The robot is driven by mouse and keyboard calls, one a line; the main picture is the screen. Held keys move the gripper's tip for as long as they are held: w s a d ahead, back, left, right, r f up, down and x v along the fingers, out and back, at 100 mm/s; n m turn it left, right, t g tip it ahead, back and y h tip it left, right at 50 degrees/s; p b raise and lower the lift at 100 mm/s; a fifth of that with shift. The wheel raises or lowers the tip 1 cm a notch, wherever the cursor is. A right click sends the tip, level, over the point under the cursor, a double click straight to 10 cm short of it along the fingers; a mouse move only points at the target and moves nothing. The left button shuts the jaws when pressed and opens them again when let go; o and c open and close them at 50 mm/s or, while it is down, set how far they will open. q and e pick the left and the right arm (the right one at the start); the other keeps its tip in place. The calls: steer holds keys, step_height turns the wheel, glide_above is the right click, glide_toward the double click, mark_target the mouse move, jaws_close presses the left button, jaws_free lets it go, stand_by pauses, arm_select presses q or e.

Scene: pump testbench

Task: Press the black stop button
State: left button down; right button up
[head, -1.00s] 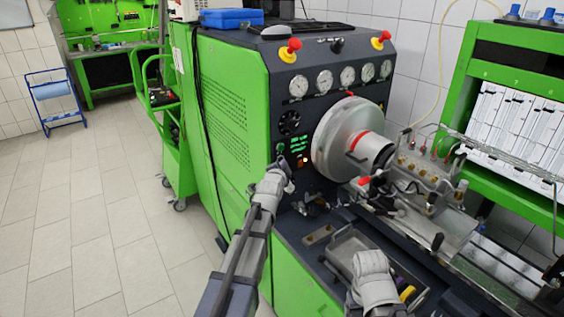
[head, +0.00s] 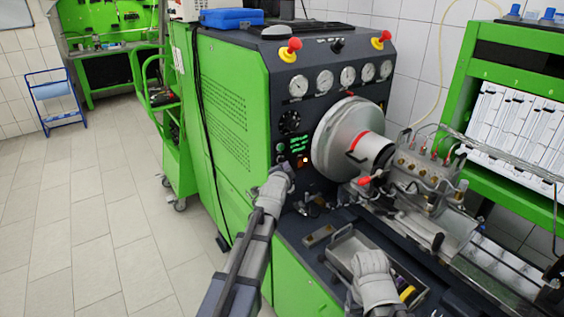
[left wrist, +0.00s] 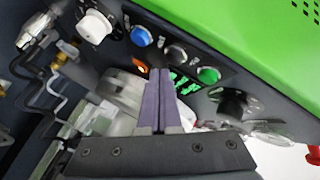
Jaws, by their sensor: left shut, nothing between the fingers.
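The control panel has a row of round buttons beside the green display. In the left wrist view a dark button (left wrist: 175,53) in a metal ring sits between a blue button (left wrist: 141,36) and a green button (left wrist: 208,75); it looks like the black stop button. My left gripper (left wrist: 158,75) is shut and empty, its fingers pointing at the panel just below the dark button in that picture. Contact cannot be told. In the head view my left gripper (head: 287,166) is below the green button (head: 280,147). My right gripper (head: 372,262) is over the tray, its fingers hidden.
A white knob (left wrist: 95,27) and a black dial (left wrist: 235,103) flank the button row. The large silver disc (head: 338,138) stands right of the left gripper. Red emergency knobs (head: 290,48) are on top. Free floor lies left of the green cabinet (head: 230,110).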

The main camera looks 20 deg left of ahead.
arm_select(q)
steer(key=shift+s+d, duration=0.8)
steer(key=shift+d, duration=0.2)
steer(key=shift+s+d, duration=0.75)
steer(key=shift+d, duration=0.25)
steer(key=s+d+f+n+g, duration=0.2)
steer(key=s+d+f+g, duration=0.3)
steer(key=s, duration=0.6)
steer(key=s+d+f+n+g, duration=0.2)
steer(key=s+d+f+g, duration=0.3)
steer(key=s, duration=0.6)
steer(key=s+d+f+n+g+h, duration=0.1)
steer(key=s+d+f+g, duration=0.4)
steer(key=s, duration=0.7)
steer(key=shift+d+f+n, duration=0.45)
steer(key=shift+f+n, duration=0.15)
steer(key=shift+f, duration=0.35)
